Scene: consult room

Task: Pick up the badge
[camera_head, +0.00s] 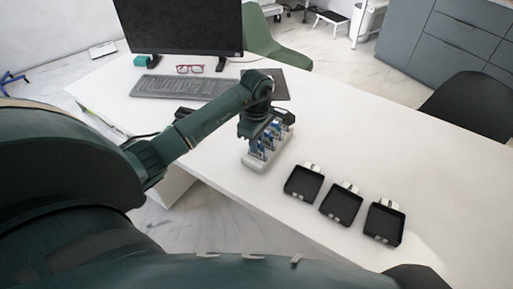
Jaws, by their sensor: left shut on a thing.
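Several blue-and-white badges (266,141) stand upright in a light grey rack (254,165) on the white desk. My left gripper (268,131) points down over the rack from the left, its fingers at the top of the badges. It is shut on one badge, which is largely hidden by the gripper. I cannot tell whether this badge is clear of its slot. My right gripper is not in view.
Three black trays with white tags stand in a row: left (303,184), middle (341,207) and right (383,225). A keyboard (180,87), red glasses (190,69) and a monitor (185,25) are at the back. The desk's right side (420,150) is clear.

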